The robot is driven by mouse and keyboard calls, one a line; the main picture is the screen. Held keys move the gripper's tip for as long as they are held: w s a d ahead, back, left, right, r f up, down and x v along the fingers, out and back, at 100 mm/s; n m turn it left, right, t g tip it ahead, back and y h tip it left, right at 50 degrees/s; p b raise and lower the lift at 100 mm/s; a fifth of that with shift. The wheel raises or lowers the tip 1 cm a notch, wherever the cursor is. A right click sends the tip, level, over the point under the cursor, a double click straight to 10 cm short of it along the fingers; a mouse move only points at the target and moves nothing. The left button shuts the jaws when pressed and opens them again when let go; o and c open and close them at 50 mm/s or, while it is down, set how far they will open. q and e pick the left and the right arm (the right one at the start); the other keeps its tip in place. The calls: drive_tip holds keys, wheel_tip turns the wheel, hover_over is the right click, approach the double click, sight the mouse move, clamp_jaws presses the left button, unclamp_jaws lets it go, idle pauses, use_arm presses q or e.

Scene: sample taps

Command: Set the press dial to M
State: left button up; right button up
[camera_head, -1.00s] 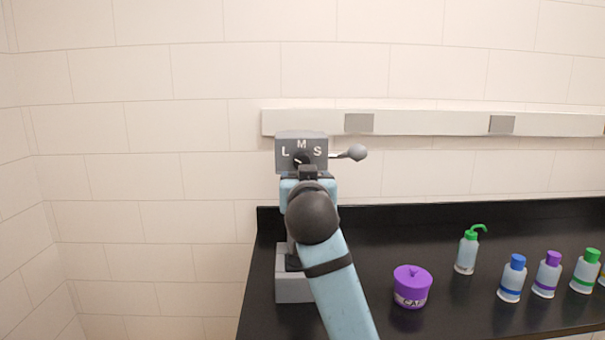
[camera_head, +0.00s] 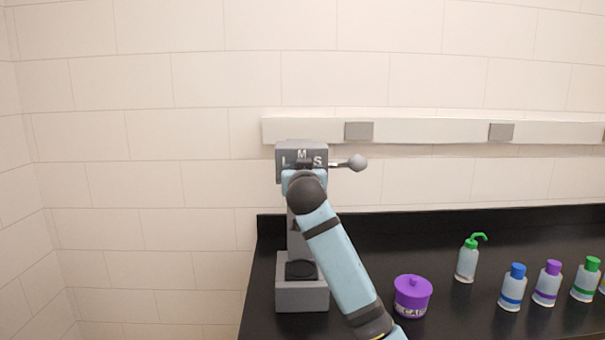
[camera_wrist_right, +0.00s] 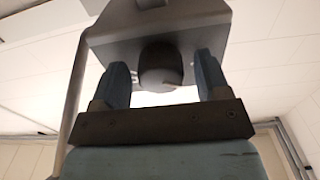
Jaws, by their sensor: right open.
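The grey press (camera_head: 302,295) stands at the left end of the black bench, with letters L, M and S on its head (camera_head: 318,148). My right gripper (camera_wrist_right: 162,80) is open, with one finger on each side of the dial and visible gaps. In the head view my right gripper (camera_head: 304,166) is in front of the dial and hides it. My left gripper is not in view.
The press lever with a grey ball (camera_head: 357,162) sticks out right of the head. A purple lidded pot (camera_head: 412,297) stands near my right arm. A green-topped wash bottle (camera_head: 467,262) and several capped bottles (camera_head: 513,290) stand further right. A rail (camera_head: 430,131) runs along the wall.

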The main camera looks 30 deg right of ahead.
drive_tip(key=c, duration=0.9)
